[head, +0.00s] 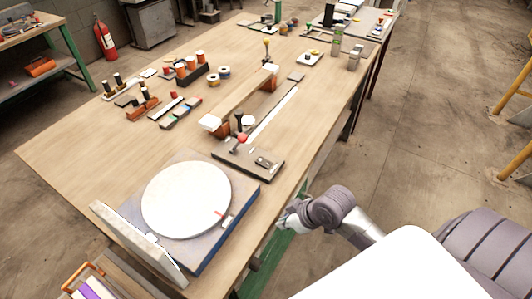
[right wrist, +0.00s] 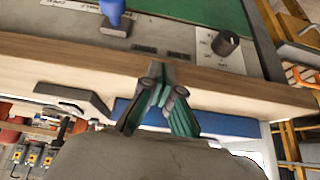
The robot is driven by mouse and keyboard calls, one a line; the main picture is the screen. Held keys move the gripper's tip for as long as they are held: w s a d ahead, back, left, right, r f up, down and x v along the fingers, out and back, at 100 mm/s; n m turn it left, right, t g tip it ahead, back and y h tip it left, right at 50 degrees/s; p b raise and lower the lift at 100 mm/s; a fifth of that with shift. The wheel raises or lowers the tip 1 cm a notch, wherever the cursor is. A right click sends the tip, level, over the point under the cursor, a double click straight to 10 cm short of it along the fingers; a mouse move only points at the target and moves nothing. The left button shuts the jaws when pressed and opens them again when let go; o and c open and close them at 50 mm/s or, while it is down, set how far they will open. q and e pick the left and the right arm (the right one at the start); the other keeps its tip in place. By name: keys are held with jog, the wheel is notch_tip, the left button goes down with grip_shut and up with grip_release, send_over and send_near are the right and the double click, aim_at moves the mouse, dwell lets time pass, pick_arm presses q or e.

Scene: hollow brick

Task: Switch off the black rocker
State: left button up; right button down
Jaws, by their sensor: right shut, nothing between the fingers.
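My right gripper (head: 287,217) is beside the bench's right edge in the head view, with the arm coming in from the lower right. In the right wrist view its dark, green-sided fingers (right wrist: 163,82) are shut and empty, with their tips in front of a wooden edge. Small dark raised pieces (right wrist: 145,50) lie just past the tips on a grey surface; I cannot tell whether one is the black rocker. No rocker can be surely picked out in the head view. My left gripper is not in view.
A white disc (head: 186,199) on a blue-edged base lies on the wooden bench (head: 110,150). A dark plate with a red knob (head: 241,138) stands behind it. A blue upright piece (right wrist: 112,12) is left of the fingers.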

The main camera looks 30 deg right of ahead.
jog(key=shift+n+t+y, duration=0.5)
jog(key=shift+t+y, duration=0.2)
jog(key=shift+t, duration=0.2)
jog(key=w+d+r, duration=0.1)
jog(key=w+r, duration=0.1)
jog(key=w+d+r, duration=0.2)
jog(key=w, duration=0.1)
jog(key=w+d+r, duration=0.2)
jog(key=w+r, duration=0.1)
jog(key=w+d+r+t+y, duration=0.1)
jog(key=w+d+r, duration=0.3)
jog(key=r, duration=0.3)
jog(key=shift+w+d+t, duration=0.4)
jog(key=shift+w, duration=0.3)
jog(key=p, duration=0.2)
send_over(266, 162)
jog(key=f, duration=0.3)
jog(key=s+f, duration=0.1)
jog(key=f, duration=0.1)
jog(key=shift+d+f, duration=0.15)
jog(key=shift+f, duration=0.2)
jog(key=f, duration=0.3)
jog(key=shift+w+f, duration=0.25)
jog(key=shift+w, duration=0.15)
jog(key=shift+a+f, duration=0.2)
jog(key=shift+f, duration=0.3)
jog(key=shift+p, duration=0.3)
